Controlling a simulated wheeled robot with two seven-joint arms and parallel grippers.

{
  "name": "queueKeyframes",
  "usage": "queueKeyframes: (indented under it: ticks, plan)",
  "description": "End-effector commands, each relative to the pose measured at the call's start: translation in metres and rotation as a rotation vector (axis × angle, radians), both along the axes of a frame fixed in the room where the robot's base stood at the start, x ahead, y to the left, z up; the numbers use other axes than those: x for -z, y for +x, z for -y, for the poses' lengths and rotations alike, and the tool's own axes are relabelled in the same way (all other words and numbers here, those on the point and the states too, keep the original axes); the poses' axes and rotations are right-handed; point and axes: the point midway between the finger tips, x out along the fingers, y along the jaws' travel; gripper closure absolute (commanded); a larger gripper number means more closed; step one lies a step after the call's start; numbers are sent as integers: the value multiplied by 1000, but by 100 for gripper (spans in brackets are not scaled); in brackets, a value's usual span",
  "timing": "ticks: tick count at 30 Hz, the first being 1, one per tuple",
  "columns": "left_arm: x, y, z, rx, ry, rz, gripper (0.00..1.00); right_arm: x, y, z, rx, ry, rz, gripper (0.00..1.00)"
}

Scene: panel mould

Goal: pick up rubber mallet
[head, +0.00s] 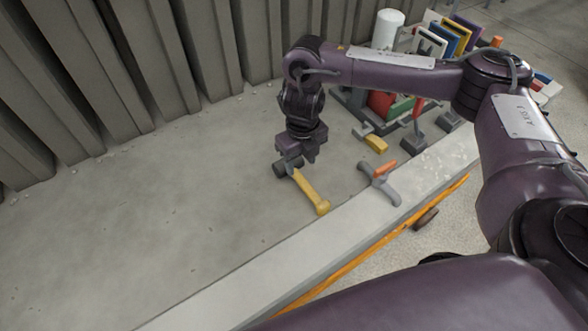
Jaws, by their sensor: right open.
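The rubber mallet (309,189) lies on the grey concrete surface near its front edge, with a yellow handle and a dark head. The handle points toward the lower right, and the head is at the upper left. My right gripper (303,157) points down right over the head end of the mallet and is open. It partly covers the head. I cannot tell whether the fingers touch the mallet or are just above it. My left gripper is not in view.
A grey clamp-like tool with an orange lever (381,181) lies right of the mallet. More tools, a white cylinder (387,29) and upright books or binders (445,38) stand at the back right. A ribbed wall (150,60) rises behind. The concrete at left is clear.

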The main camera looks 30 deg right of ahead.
Motion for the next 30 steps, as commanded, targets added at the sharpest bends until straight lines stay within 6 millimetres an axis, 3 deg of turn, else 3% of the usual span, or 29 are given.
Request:
queueKeyframes:
  ticks: [19, 29, 30]
  plan:
    - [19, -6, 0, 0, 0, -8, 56, 72, -3, 1, 1, -3, -8, 53]
    - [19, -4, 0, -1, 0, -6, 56, 76, -2, 1, -1, -5, -3, 53]
    - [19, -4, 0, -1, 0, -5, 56, 76, -2, 1, -1, -5, -3, 58]
